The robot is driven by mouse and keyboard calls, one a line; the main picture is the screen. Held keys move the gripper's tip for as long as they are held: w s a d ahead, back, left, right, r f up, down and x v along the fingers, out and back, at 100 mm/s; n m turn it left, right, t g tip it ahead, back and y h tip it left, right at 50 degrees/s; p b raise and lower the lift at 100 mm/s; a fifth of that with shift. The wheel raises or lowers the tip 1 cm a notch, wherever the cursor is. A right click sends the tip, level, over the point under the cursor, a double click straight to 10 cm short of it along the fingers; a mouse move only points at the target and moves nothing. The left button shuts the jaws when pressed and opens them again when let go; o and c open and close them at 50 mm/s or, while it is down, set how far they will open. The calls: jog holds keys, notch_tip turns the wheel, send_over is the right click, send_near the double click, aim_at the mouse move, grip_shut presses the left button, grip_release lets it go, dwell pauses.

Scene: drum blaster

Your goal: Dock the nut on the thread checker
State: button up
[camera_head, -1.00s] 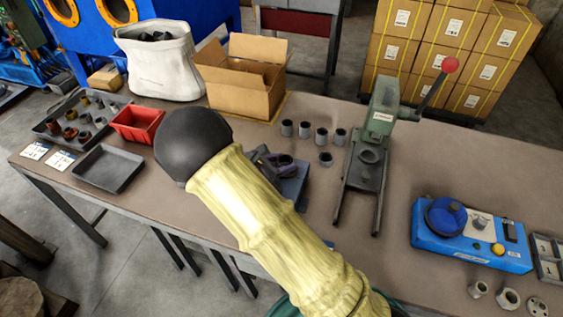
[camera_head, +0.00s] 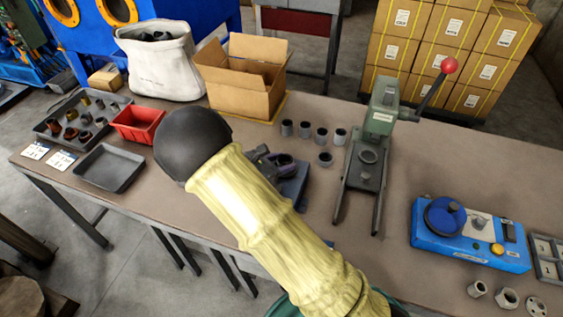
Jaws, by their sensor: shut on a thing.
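The thread checker seems to be the blue box (camera_head: 470,246) at the right of the bench. On its top are a round dark blue knob (camera_head: 446,217), a pale upright stub (camera_head: 480,223) and a small yellow button (camera_head: 497,249). No nut shows on the stub. A hex nut (camera_head: 508,299) lies at the lower right, between a short grey collar (camera_head: 478,289) and a flat disc with holes (camera_head: 537,306). My arm, in a pale yellow sleeve with a black round joint, crosses the middle. My gripper and whatever it holds are hidden, apparently behind the arm.
A green lever press (camera_head: 381,120) with a red knob stands left of the checker. Several grey sleeves (camera_head: 321,135) stand left of it. A dark fixture on a blue base (camera_head: 293,187) is partly behind my arm. A cardboard box (camera_head: 240,90) and trays (camera_head: 108,168) stand farther left.

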jog(key=shift+r+p, duration=0.55)
jog(key=shift+r, duration=0.05)
dwell(0.6)
jog(key=shift+f+b, duration=0.55)
jog(key=shift+f, duration=0.3)
dwell(0.5)
jog(key=shift+r+p, duration=0.85)
jog(key=shift+p, duration=0.05)
dwell(0.6)
jog(key=shift+f+b, duration=0.5)
jog(key=shift+f, duration=0.35)
dwell(0.6)
jog(key=o, duration=0.8)
jog(key=shift+o, duration=0.2)
jog(key=shift+p+v, duration=2.95)
jog(key=shift+v, duration=2.55)
